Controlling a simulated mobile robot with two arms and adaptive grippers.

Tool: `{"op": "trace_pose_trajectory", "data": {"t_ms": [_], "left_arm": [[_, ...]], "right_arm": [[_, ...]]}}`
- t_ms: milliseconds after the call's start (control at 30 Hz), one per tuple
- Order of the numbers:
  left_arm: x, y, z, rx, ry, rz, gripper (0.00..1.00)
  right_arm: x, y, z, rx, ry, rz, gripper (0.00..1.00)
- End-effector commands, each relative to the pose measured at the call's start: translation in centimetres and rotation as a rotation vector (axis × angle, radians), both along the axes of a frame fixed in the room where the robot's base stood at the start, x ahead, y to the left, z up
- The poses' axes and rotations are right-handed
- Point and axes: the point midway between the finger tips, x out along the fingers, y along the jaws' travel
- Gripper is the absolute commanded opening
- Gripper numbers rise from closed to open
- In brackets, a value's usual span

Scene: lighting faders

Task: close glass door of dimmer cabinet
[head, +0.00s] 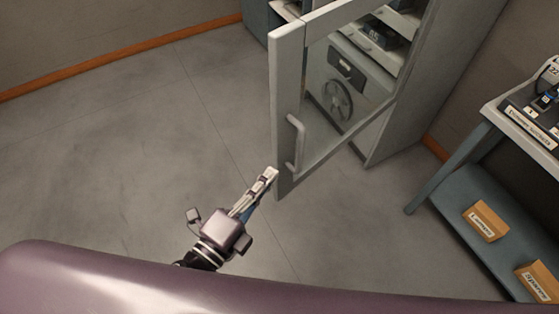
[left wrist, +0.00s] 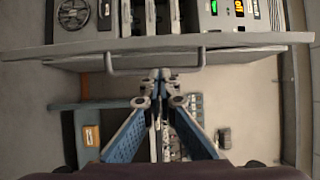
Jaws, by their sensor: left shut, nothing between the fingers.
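The glass door (head: 287,95) of the dimmer cabinet (head: 430,75) stands open, swung out toward me. Its bar handle (head: 296,143) is on the frame near the free edge. Equipment with a round fan grille shows through the glass. My left gripper (head: 270,173) is shut and empty, just left of the door's lower corner and below the handle in the head view. In the left wrist view the shut fingertips (left wrist: 160,74) point at the handle (left wrist: 156,70) and overlap it; I cannot tell whether they touch. My right gripper is not in view.
A table with a fader console (head: 545,100) stands at the right. Its lower shelf (head: 465,215) holds labelled boxes, one of them orange-brown (head: 485,221). The grey floor (head: 130,140) left of the door is clear.

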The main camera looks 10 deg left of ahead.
Motion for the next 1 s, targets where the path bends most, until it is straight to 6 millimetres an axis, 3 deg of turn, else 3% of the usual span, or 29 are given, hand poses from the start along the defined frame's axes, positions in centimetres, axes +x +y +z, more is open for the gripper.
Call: {"op": "trace_pose_trajectory", "data": {"t_ms": [133, 600, 1000], "left_arm": [[1.4, -0.6, 0.3, 0.001, -0.004, 0.000, 0.00], [7.9, -3.8, 0.2, 0.000, -0.001, 0.001, 0.00], [8.8, -4.3, 0.0, 0.000, 0.001, 0.001, 0.00]], "right_arm": [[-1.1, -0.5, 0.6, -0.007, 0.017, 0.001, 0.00], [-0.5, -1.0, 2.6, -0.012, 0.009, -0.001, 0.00], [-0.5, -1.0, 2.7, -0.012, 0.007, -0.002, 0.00]]}}
